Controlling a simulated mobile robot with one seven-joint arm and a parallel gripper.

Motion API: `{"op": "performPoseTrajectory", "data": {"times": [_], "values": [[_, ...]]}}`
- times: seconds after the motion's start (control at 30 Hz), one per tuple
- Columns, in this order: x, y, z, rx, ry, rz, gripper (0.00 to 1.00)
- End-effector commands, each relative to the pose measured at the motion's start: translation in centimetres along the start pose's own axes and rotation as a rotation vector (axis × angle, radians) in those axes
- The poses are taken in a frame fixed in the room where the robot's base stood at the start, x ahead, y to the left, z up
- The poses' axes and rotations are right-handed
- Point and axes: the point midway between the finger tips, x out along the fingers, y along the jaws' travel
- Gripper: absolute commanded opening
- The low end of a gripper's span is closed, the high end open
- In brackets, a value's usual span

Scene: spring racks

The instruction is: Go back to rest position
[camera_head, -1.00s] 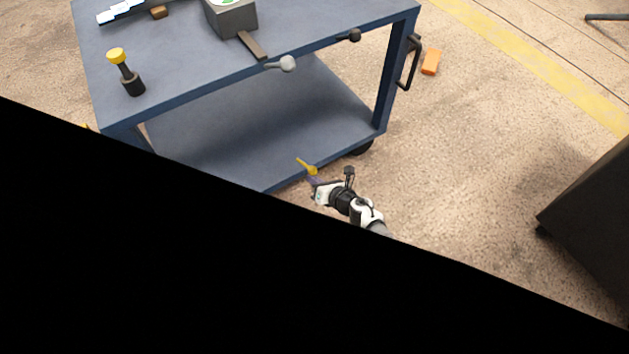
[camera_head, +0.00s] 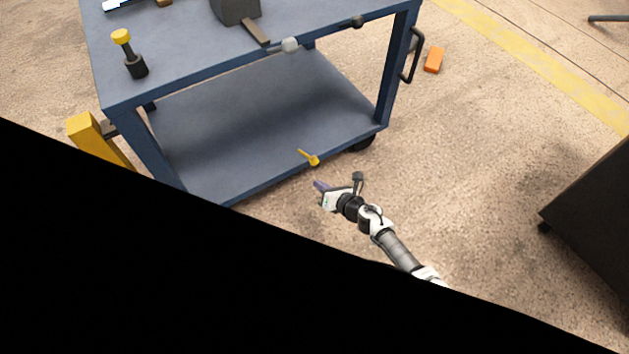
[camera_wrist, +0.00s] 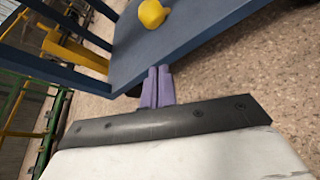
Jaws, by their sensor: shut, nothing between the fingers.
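My gripper (camera_head: 319,186) is at the end of my white and black arm, over the floor just in front of the blue cart (camera_head: 240,185). In the wrist view its purple fingers (camera_wrist: 157,87) are together with nothing between them. A yellow tool-like object (camera_head: 309,158) lies at the front edge of the cart's lower shelf. In the wrist view its rounded yellow end (camera_wrist: 153,14) shows on the shelf, ahead of my fingers and apart from them.
On the cart's top are a black piece with a yellow cap (camera_head: 130,55), a grey box (camera_head: 236,8) and a brown bar (camera_head: 256,32). A yellow post (camera_head: 95,135) stands left. A dark block (camera_head: 590,215) is at right. Bare floor lies between. Black covers the lower left.

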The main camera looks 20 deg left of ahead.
Motion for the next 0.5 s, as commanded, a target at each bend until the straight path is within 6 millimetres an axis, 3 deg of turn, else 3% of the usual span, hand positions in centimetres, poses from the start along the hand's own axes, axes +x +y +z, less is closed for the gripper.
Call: {"op": "performPoseTrajectory", "data": {"times": [0.2,0.5], "values": [[-3.5,0.1,0.4,-0.001,0.0,-0.001,0.0],[-4.9,0.2,0.4,0.0,0.0,0.001,0.0]]}}
